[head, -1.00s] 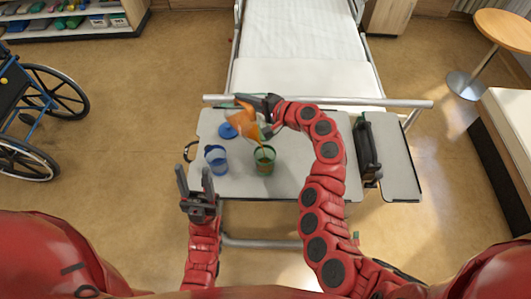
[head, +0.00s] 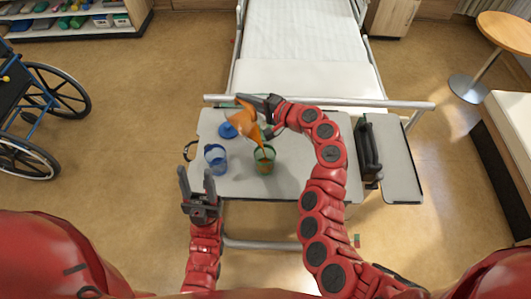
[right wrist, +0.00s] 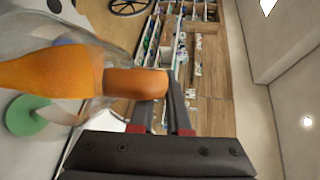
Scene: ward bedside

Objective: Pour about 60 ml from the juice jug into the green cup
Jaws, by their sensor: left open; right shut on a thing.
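The juice jug (head: 244,120), clear with orange juice, is tilted over the table in my right gripper (head: 272,106). A thin orange stream runs from it down into the green cup (head: 265,159), which stands upright and has some orange in it. In the right wrist view the jug (right wrist: 50,72) is tipped on its side, and my right gripper (right wrist: 160,110) is shut on its handle area; the green cup (right wrist: 28,115) shows through the clear wall. My left gripper (head: 197,182) is open and empty, in front of the table's near left edge.
A blue cup (head: 216,158) stands left of the green cup. A round blue lid-like disc (head: 228,130) lies behind it. A bed (head: 300,75) stands behind.

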